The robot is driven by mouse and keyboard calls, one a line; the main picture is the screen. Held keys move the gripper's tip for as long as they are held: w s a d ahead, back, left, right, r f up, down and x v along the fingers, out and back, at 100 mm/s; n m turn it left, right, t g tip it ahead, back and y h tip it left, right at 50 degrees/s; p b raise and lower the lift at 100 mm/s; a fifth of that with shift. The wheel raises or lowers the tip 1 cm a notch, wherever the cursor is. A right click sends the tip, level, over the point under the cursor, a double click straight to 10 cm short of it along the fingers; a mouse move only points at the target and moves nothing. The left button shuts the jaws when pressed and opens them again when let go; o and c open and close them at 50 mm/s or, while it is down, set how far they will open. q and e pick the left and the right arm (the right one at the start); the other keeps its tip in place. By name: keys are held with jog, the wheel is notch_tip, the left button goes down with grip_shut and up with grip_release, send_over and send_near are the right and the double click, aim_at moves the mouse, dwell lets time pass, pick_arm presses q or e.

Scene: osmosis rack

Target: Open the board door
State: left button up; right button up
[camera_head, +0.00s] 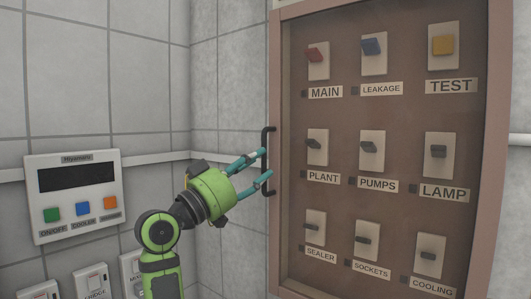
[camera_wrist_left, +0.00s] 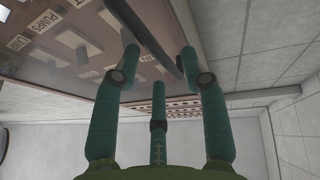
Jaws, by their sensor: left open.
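The board door (camera_head: 340,220) is a brown-framed, see-through panel at the right of the head view, and it looks shut. Its black bracket handle (camera_head: 265,139) stands upright on the left edge of the frame. My left gripper (camera_head: 265,163) is at the handle, with its teal fingers apart, one above the other. In the left wrist view the dark handle bar (camera_wrist_left: 150,42) runs between the spread fingers of the gripper (camera_wrist_left: 158,68). I cannot tell whether any finger touches it. My right gripper is not in view.
A white control box (camera_head: 75,215) with coloured buttons hangs on the left tiled wall. Small white switches (camera_head: 92,283) sit below it. A pale rail (camera_head: 165,157) runs along the wall.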

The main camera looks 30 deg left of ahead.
aim_at(264, 160)
pick_arm(q)
jog(key=p+x, duration=0.1)
jog(key=x, duration=0.1)
jog(key=shift+w+d+r, duration=0.1)
jog(key=shift+w+r, duration=0.1)
jog(key=shift+r, duration=0.05)
jog(key=shift+w+d, duration=0.1)
jog(key=shift+w, duration=0.25)
grip_shut()
jog(key=shift+d, duration=0.1)
